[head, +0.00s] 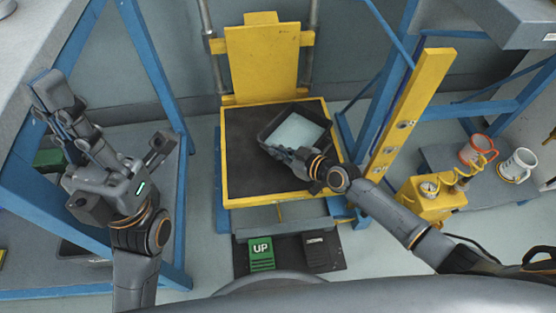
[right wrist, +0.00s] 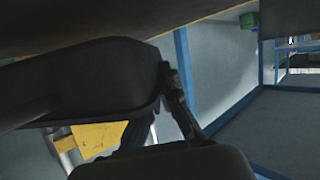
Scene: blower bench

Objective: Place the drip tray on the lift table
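The drip tray (head: 297,129), a dark shallow tray with a pale grey-blue inside, is over the dark top of the yellow-edged lift table (head: 245,165), right of its middle and slightly turned. I cannot tell whether it rests on the top or is held just above it. My right gripper (head: 296,157) is at the tray's near edge and looks shut on its rim. In the right wrist view one finger (right wrist: 178,98) lies against the dark tray (right wrist: 80,85); the other finger is hidden. My left gripper (head: 108,118) is open and empty, left of the lift table.
A yellow upright post (head: 410,115) and a yellow gauge box (head: 432,197) stand right of the lift table. A green UP pedal (head: 261,253) and a dark pedal (head: 317,252) are below. Blue frames flank both sides.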

